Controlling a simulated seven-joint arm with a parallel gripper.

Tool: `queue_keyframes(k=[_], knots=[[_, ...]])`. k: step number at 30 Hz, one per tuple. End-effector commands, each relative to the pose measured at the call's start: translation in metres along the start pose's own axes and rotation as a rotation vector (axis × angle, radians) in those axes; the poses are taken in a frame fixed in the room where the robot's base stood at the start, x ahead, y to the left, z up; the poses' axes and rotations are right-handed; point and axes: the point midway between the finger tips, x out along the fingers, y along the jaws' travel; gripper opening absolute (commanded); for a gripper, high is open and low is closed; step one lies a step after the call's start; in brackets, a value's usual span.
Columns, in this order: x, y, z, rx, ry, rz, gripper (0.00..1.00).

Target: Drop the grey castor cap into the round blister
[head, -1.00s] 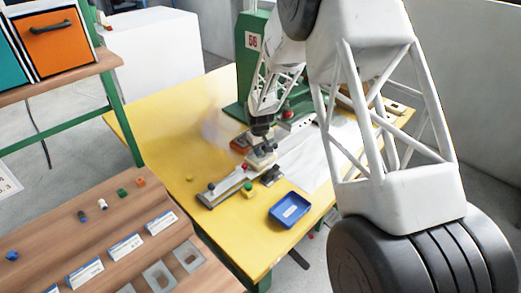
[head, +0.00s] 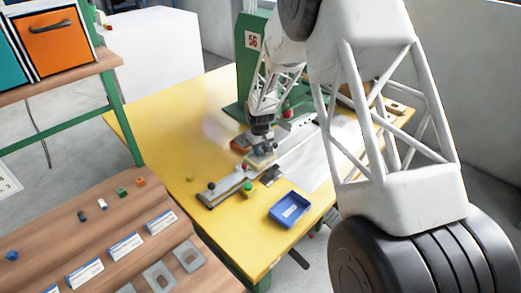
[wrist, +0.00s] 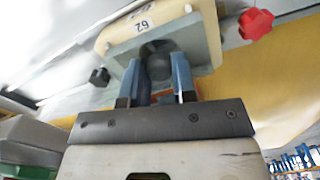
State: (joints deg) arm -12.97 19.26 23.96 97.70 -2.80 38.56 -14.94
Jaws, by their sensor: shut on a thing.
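In the wrist view my gripper (wrist: 156,82) has its two blue fingers closed on the grey castor cap (wrist: 158,66), a dark rounded piece that shows between them. The fingertips are over a cream block with a grey plate (wrist: 204,46), marked 62. A round blister cannot be made out; the fingers and cap cover the middle of the plate. In the head view my gripper (head: 263,148) is low over the same block (head: 259,162) on the rail fixture. The cap is too small to tell there. Whether it touches the plate cannot be told.
The long rail fixture (head: 222,192) with dark knobs lies on the yellow table (head: 170,130). A blue tray (head: 289,210) stands in front, beside a green button (head: 248,187). A red knob (wrist: 256,23) and a black knob (wrist: 99,77) flank the block.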

Motion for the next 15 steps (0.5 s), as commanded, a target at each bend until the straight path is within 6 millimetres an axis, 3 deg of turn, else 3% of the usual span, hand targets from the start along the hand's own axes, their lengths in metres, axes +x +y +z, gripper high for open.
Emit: queue_keyframes(k=[15], knots=[[0.0045,-0.0002,0.0002,0.0,-0.001,0.0,0.04]])
